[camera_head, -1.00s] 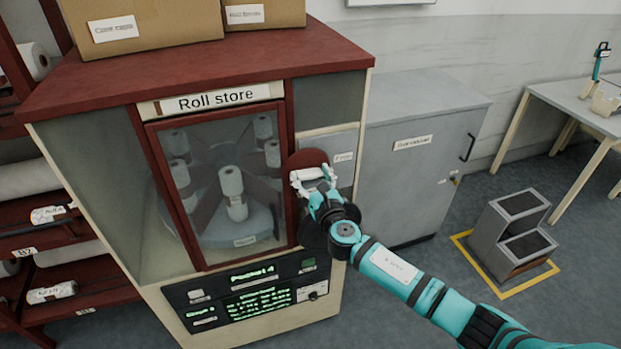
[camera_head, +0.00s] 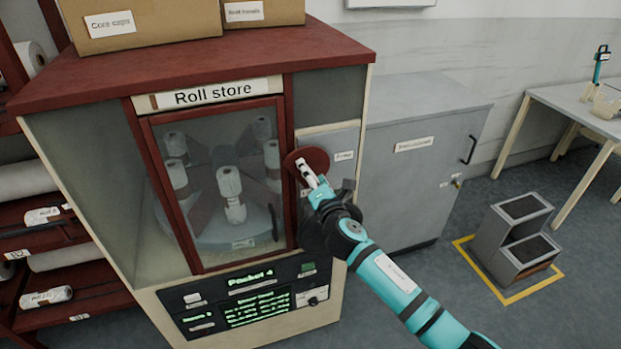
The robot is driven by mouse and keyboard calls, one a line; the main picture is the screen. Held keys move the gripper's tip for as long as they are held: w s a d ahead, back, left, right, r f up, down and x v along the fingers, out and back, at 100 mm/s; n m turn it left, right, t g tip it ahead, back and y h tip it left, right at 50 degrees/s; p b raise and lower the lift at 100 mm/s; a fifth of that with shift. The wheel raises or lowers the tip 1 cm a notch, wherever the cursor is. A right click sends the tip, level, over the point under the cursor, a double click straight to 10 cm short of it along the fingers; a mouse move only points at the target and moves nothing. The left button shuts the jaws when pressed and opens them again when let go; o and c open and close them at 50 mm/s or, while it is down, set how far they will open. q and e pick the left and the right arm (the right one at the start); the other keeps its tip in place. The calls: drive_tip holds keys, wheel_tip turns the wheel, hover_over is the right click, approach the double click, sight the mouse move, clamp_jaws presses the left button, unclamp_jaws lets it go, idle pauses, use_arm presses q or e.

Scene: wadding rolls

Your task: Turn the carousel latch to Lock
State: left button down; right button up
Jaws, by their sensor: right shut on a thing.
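The Roll store cabinet (camera_head: 88,180) stands left of centre, with a dark red frame and a glass door (camera_head: 215,130). The carousel latch (camera_head: 319,157) is a round dark red disc on a grey plate right of the door. My right gripper (camera_head: 308,173) is at the disc, shut on the latch handle. The fingers and wrist hide most of the handle and the lower part of the disc. A small label (camera_head: 344,156) sits right of the disc, too blurred to read surely. My left gripper is not in view.
White rolls (camera_head: 231,185) stand on the carousel behind the glass. A display panel (camera_head: 250,300) is below the door. A grey cabinet (camera_head: 420,150) stands close on the right. Grey steps (camera_head: 515,240) stand on the floor, which is clear between them and the cabinet.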

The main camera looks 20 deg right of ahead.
drive_tip(key=m, duration=0.4)
drive_tip(key=m+b, duration=0.1)
drive_tip(key=m, duration=0.1)
drive_tip(key=shift+s+f, duration=0.1)
drive_tip(key=shift+f, duration=0.2)
idle(0.4)
drive_tip(key=o, duration=1.2)
drive_tip(key=shift+r, duration=0.15)
drive_tip(key=s, duration=1.2)
drive_tip(key=shift+d, duration=0.25)
